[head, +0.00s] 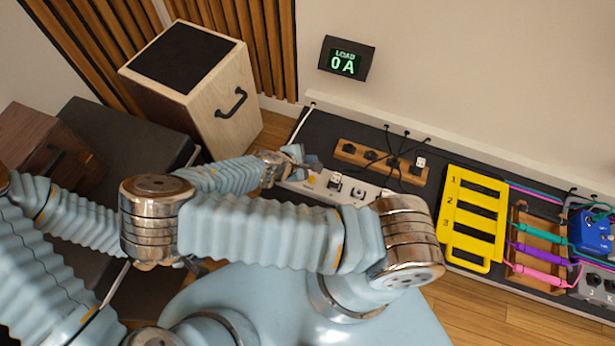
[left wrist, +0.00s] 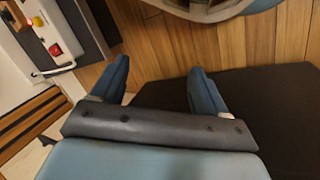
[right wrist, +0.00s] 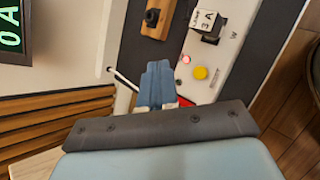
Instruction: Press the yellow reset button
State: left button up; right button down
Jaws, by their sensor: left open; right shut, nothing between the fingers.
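The yellow button (right wrist: 200,72) is a small round cap on a white power strip (right wrist: 226,52), next to a small red light, in the right wrist view. It also shows in the left wrist view (left wrist: 37,21), near a red switch (left wrist: 56,48). My right gripper (right wrist: 159,80) is shut and empty, its fingertips left of the button and apart from it in the picture. My left gripper (left wrist: 161,82) is open and empty.
A wall display (head: 346,60) reads LOAD 0 A. A wooden socket strip (head: 378,164), a yellow numbered frame (head: 451,196) and a blue pedal box (head: 590,232) lie along the dark board. A wooden box (head: 226,100) with a handle stands at the left.

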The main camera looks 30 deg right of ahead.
jog(key=b, duration=0.7)
send_over(309, 181)
notch_tip(309, 181, down, 8)
jog(key=shift+d+f, duration=0.1)
jog(key=shift+d, duration=0.05)
jog(key=shift+f, duration=0.35)
dwell(1.5)
jog(key=shift+f+b, duration=0.35)
jog(key=shift+f, duration=0.05)
jog(key=shift+f+b, duration=0.3)
jog(key=shift+f, duration=0.15)
dwell(0.5)
jog(key=shift+r, duration=0.1)
jog(key=shift+r+p, duration=0.75)
jog(key=shift+r, duration=0.05)
